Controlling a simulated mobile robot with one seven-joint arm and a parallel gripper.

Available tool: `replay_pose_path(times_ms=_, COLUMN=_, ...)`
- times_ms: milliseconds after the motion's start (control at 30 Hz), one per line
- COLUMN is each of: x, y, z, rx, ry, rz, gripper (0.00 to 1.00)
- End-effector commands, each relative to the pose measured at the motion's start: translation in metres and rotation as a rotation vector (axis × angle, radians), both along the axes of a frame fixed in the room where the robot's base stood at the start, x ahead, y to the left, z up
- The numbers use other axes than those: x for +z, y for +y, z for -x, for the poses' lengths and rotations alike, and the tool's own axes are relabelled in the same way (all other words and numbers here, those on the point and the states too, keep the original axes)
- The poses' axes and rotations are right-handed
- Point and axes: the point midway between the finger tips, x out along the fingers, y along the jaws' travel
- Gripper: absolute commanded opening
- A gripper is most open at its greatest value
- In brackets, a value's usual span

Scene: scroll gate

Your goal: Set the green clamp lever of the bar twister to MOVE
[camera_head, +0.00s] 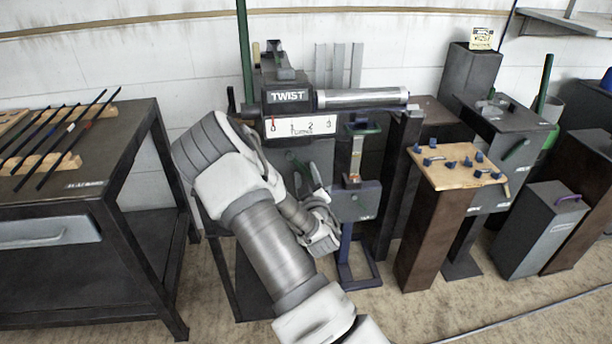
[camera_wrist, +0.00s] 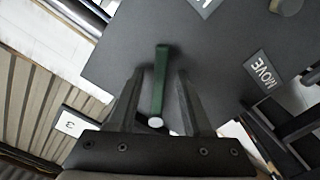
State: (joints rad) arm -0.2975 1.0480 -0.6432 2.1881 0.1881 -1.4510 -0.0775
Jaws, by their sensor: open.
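The green clamp lever (camera_wrist: 159,80) shows in the wrist view, on a dark grey plate (camera_wrist: 225,65). It points up in the picture from a pale round end at its bottom. A MOVE label (camera_wrist: 262,70) is on the plate to the right, and the lever does not point at it. Another label (camera_wrist: 205,4) is cut off at the top edge. My gripper (camera_wrist: 160,74) is open, with one finger on each side of the lever; I cannot tell whether either touches it. In the head view the bar twister (camera_head: 288,97) stands behind my arm, and the lever is not distinguishable.
A table (camera_head: 75,190) with dark bars on wooden racks stands left. A pedestal with a wooden board (camera_head: 455,170) and blue pegs stands right of the twister, with grey boxes beyond. A 0-to-3 scale (camera_head: 300,127) is on the twister's front. Floor is open at the lower right.

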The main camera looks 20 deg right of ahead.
Motion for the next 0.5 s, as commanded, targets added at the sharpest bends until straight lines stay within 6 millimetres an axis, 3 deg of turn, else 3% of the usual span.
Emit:
replay_pose_path(times_ms=100, x=-0.0002, y=-0.0001, z=0.0002, rx=0.0, ry=0.0, rz=0.0, gripper=0.5)
replay_pose_path(times_ms=400, x=-0.0002, y=0.0, z=0.0004, rx=0.0, ry=0.0, rz=0.0, gripper=0.0)
replay_pose_path(times_ms=500, x=-0.0002, y=0.0, z=0.0004, rx=0.0, ry=0.0, rz=0.0, gripper=0.0)
